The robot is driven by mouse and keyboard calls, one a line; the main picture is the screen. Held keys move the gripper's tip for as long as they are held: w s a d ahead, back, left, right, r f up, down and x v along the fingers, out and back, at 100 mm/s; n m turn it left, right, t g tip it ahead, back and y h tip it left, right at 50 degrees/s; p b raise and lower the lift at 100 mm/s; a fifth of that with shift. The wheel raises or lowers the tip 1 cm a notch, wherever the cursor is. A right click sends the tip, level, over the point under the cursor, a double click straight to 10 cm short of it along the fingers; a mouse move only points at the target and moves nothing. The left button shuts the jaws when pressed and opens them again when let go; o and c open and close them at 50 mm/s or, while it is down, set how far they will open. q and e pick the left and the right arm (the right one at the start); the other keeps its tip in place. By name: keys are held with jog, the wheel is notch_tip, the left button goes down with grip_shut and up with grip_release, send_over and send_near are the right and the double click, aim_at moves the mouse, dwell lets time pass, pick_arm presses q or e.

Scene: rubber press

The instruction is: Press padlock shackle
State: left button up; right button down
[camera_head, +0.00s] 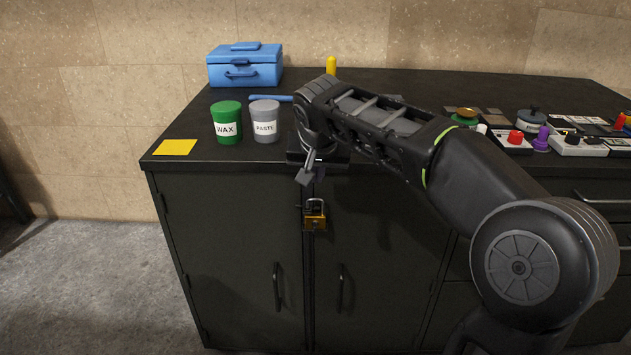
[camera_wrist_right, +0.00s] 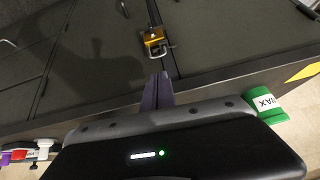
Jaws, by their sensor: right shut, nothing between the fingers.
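A brass padlock (camera_head: 315,217) with a grey shackle (camera_head: 315,203) hangs on the front of the dark cabinet, at the seam between its two doors. It also shows in the right wrist view (camera_wrist_right: 154,37), where the shackle faces my gripper. My right gripper (camera_head: 302,179) is shut and empty. Its fingertips point down in front of the cabinet's top edge, just above the shackle and slightly left of it in the head view. The fingers show in the right wrist view (camera_wrist_right: 163,76), apart from the shackle in the picture. My left gripper is not in view.
On the dark worktop (camera_head: 190,140) stand a green wax tin (camera_head: 227,117), a grey paste tin (camera_head: 265,126) and a blue toolbox (camera_head: 245,70). A yellow sheet (camera_head: 175,147) lies at the left corner. Stamps and small items crowd the right side. Door handles (camera_head: 277,287) stick out below the padlock.

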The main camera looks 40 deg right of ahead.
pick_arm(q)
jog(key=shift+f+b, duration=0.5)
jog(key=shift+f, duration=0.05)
pick_arm(e)
send_over(315, 222)
notch_tip(315, 222, down, 8)
jog(key=shift+s+r, duration=0.1)
notch_tip(315, 222, down, 3)
jog(key=b, duration=0.2)
jog(key=shift+b, duration=0.4)
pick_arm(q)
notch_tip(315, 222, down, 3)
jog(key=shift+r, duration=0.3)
pick_arm(e)
jog(key=shift+r, duration=0.15)
